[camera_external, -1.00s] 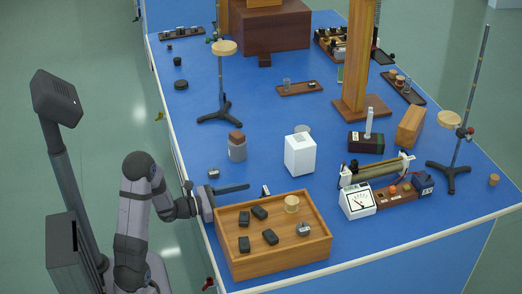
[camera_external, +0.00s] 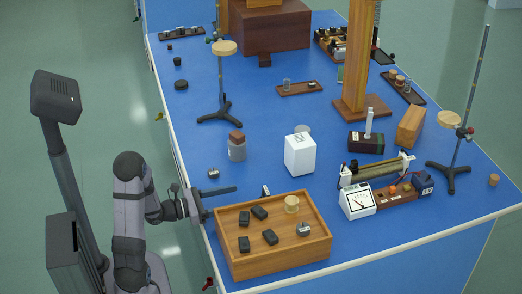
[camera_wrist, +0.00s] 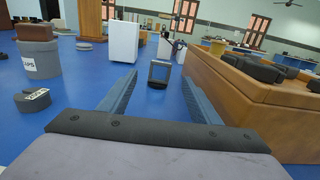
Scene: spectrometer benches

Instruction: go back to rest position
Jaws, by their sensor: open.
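My gripper (camera_external: 222,201) is at the left edge of the blue bench (camera_external: 262,150), just left of the wooden tray (camera_external: 275,263). In the wrist view, the two fingers of my gripper (camera_wrist: 158,95) point forward, spread apart, with nothing between their tips. A small dark upright piece (camera_wrist: 160,73) stands on the bench beyond the fingers, and it also shows in the external view (camera_external: 265,190). The tray holds several black blocks (camera_external: 260,212), a round wooden piece (camera_external: 291,204) and a small grey weight (camera_external: 303,229).
A grey cylinder (camera_external: 237,151) with a brown block on top and a small dark weight (camera_external: 213,173) stand beyond my gripper. A white box (camera_external: 300,155), a meter (camera_external: 358,201) and a tripod stand (camera_external: 220,110) are farther off.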

